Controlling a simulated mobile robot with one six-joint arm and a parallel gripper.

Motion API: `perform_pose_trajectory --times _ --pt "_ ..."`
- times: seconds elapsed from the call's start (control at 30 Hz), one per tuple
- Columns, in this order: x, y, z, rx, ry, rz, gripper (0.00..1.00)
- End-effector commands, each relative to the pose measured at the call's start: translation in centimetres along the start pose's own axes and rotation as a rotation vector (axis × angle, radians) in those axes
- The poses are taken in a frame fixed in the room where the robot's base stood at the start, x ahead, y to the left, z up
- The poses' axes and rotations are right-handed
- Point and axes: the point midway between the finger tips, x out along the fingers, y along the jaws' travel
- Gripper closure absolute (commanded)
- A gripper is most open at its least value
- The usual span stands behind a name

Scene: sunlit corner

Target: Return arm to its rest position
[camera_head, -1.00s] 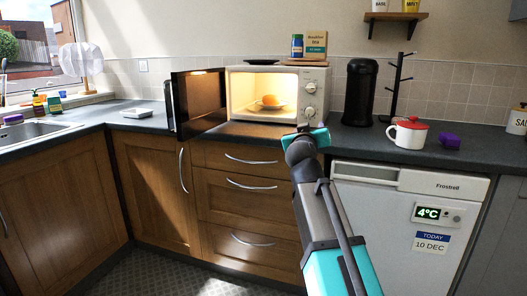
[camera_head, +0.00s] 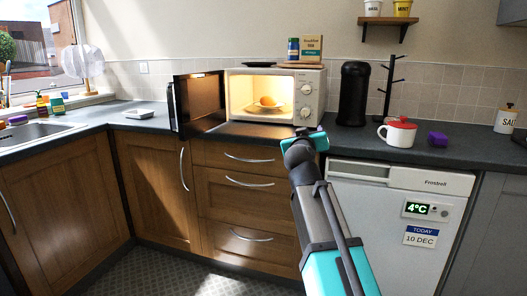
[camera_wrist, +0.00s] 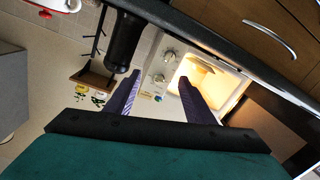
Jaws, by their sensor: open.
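My arm reaches up from the bottom of the head view, with its teal wrist in front of the counter edge by the microwave's right side. My gripper (camera_wrist: 158,98) shows in the wrist view with its two purple-grey fingers apart and nothing between them. In the head view the fingers are hidden behind the wrist. The wrist view is tilted and looks toward the microwave (camera_wrist: 205,65), which lies beyond the fingers. In the head view the microwave (camera_head: 311,85) is lit, its door (camera_head: 200,100) swung open to the left. An orange round item (camera_head: 267,101) sits on a plate inside.
A black canister (camera_head: 353,93), a mug rack (camera_head: 389,88), a white mug with a red top (camera_head: 399,132) and a purple block (camera_head: 437,139) stand right of the microwave. A white appliance (camera_head: 400,205) sits below the counter. The sink (camera_head: 35,130) is at left.

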Motion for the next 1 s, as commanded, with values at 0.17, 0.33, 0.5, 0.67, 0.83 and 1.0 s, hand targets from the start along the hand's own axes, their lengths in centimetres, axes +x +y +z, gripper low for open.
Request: perform_pose_trajectory --times 0.17,0.33,0.5,0.67,0.83,1.0 --pt "0.9 -0.3 1.3 -0.013 -0.031 -0.003 0.51" --pt "1.8 -0.7 3.4 -0.028 -0.069 -0.007 0.51" --pt "3.0 -1.2 7.0 -0.052 -0.131 -0.014 0.51" --pt "3.7 -1.9 11.2 -0.068 -0.198 -0.026 0.51" --pt "3.9 -2.6 15.9 -0.078 -0.275 -0.041 0.51" --pt "3.5 -3.0 20.9 -0.083 -0.361 -0.054 0.51"
